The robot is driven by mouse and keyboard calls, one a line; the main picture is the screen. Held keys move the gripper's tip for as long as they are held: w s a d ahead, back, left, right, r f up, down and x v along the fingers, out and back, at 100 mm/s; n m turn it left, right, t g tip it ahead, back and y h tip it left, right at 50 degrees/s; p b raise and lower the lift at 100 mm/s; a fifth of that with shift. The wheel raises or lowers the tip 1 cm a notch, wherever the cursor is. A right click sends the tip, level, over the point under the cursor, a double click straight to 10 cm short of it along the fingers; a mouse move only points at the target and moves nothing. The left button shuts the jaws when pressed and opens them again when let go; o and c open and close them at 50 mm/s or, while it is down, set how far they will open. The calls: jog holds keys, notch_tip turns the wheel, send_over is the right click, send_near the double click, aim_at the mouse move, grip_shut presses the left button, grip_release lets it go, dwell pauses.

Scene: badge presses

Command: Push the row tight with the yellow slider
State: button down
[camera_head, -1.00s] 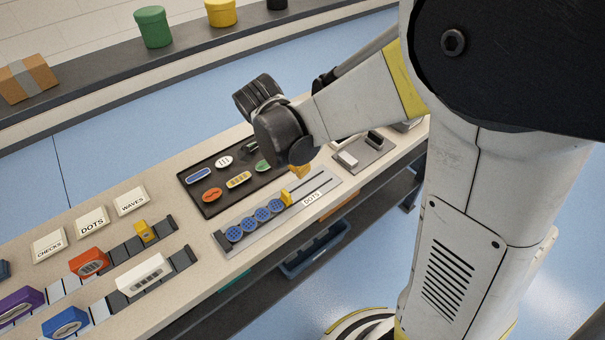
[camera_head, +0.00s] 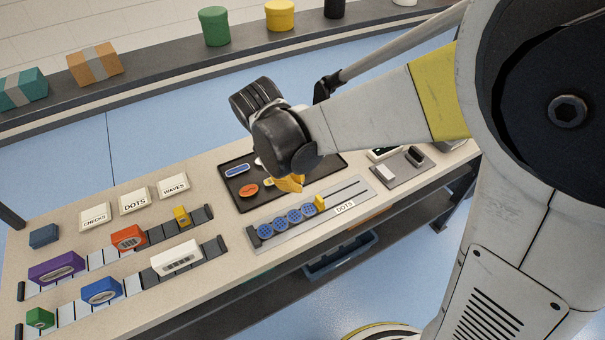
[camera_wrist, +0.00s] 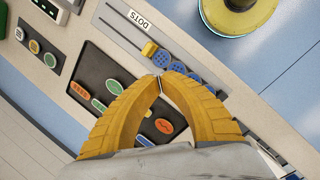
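The yellow slider (camera_head: 320,202) sits on the rail of the grey plate labelled DOTS (camera_head: 344,208). It is at the right end of a row of several round blue dotted badges (camera_head: 294,216), which look packed side by side against it. In the wrist view, the slider (camera_wrist: 149,49) is at the inner end of the badges (camera_wrist: 162,59), and my fingers partly hide the row. My gripper (camera_head: 291,187) is above the table, over the dark tray's front edge behind the row, apart from the slider. Its yellow fingertips (camera_wrist: 161,80) meet with nothing between them.
A grey device (camera_head: 402,168) is at right.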

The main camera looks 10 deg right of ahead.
aim_at(314, 205)
jog(key=f+n+b, duration=0.1)
jog(key=f+n, duration=0.2)
jog(key=f+n+b, duration=0.1)
jog(key=f+n, duration=0.1)
jog(key=f, duration=0.1)
jog(key=f+n+b, duration=0.2)
jog(key=f+n, duration=0.1)
jog(key=shift+s+a+f+n, duration=0.1)
jog(key=shift+a+f+n, duration=0.1)
jog(key=shift+a+n, duration=0.1)
jog(key=d, duration=0.2)
jog(key=w+d+b, duration=0.1)
jog(key=shift+f, duration=0.25)
jog(key=shift+w+d+r, duration=0.1)
jog(key=shift+w+d, duration=0.05)
jog(key=shift+d, duration=0.35)
jog(key=shift+w+d, duration=0.2)
jog(key=shift+d, duration=0.4)
jog(key=shift+a, duration=0.15)
